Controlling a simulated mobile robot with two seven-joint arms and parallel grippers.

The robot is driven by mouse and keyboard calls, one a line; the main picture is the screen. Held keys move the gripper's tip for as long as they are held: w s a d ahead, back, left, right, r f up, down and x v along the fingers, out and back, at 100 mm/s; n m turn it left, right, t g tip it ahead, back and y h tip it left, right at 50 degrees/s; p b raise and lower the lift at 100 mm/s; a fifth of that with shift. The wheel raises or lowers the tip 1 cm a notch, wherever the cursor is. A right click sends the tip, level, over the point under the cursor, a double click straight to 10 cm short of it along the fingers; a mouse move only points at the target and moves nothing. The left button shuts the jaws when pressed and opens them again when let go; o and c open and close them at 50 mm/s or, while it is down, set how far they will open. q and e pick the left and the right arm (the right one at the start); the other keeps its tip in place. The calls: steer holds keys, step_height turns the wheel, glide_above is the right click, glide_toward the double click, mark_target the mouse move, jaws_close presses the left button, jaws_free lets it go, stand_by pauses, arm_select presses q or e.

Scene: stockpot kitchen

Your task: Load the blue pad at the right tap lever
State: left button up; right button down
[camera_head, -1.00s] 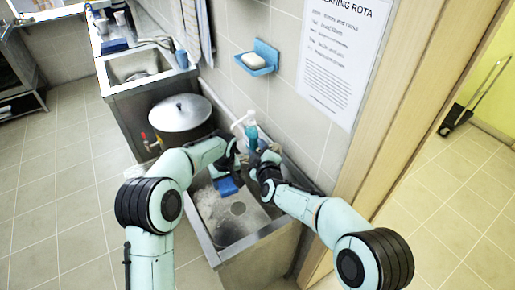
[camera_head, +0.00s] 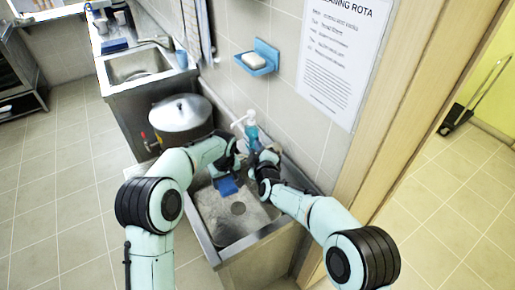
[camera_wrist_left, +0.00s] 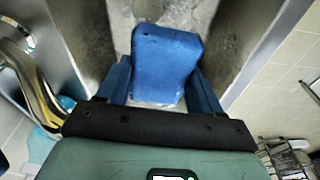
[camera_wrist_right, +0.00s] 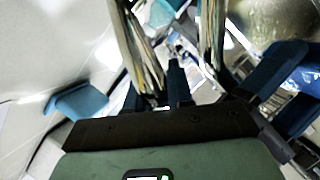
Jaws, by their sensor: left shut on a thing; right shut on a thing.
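The blue pad (camera_head: 227,187) hangs over the near sink, just below my left gripper (camera_head: 229,172). In the left wrist view the pad (camera_wrist_left: 166,55) sits between the two blue fingers, which are shut on it. My right gripper (camera_head: 263,168) is at the back right of the sink, near the tap area, to the right of the pad. In the right wrist view its fingers (camera_wrist_right: 155,95) are close together on something thin that I cannot make out. A curved shiny metal tube (camera_wrist_left: 28,75) shows left of my left gripper. The right tap lever itself cannot be picked out; the arms cover that area.
The steel sink (camera_head: 207,250) lies below both grippers. A blue bottle (camera_head: 252,131) stands behind them by the tiled wall. A lidded stockpot (camera_head: 180,113) stands to the left. A blue soap holder (camera_head: 266,54) is on the wall.

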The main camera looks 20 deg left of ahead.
steer(key=c, duration=1.1)
jaws_free()
steer(key=shift+s+f, duration=0.1)
steer(key=shift+f, duration=0.15)
steer(key=shift+r, duration=0.1)
steer(key=shift+s+d+r, duration=0.1)
steer(key=shift+s+d, duration=0.05)
steer(key=shift+s, duration=0.1)
steer(key=v, duration=1.1)
steer(key=shift+s, duration=0.2)
steer(key=shift+d, duration=0.1)
